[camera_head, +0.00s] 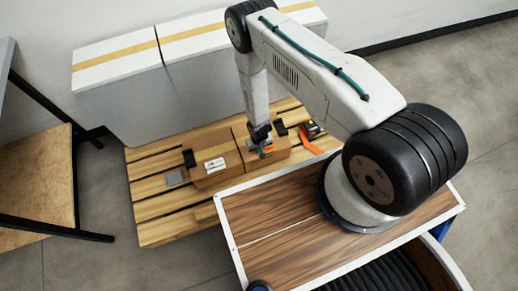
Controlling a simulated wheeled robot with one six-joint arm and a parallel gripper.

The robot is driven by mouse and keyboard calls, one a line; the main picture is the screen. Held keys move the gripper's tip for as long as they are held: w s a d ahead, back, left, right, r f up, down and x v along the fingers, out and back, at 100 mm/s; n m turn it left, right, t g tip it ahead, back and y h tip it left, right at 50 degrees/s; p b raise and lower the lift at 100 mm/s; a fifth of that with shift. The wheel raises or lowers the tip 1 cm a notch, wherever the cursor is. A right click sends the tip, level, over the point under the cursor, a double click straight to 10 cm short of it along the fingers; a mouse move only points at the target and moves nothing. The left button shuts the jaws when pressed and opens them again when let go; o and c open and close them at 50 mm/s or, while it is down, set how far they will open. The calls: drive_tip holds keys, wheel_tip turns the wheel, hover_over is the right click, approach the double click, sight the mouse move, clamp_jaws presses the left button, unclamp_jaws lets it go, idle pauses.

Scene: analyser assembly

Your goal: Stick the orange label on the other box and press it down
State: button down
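Two brown cardboard boxes stand side by side on a wooden pallet. The left box (207,178) has a white label (214,165) with dark marks on its top. My gripper (266,153) points down at the top of the right box (283,152). A small orange patch (268,149), which looks like the orange label, shows at the fingertips over that box. The fingers are too small and partly covered to tell whether they are open or shut, or whether the orange patch touches the box.
The slatted pallet (155,212) has bare room at left. A black and orange tool (311,129) with an orange strip (310,146) lies right of the boxes. A small grey piece (175,178) lies at left. Large white cartons (120,95) stand behind; a table (38,185) is at far left.

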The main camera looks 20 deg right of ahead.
drive_tip(key=c, duration=1.5)
unclamp_jaws()
drive_tip(key=shift+r, duration=0.1)
drive_tip(key=shift+r, duration=3.4)
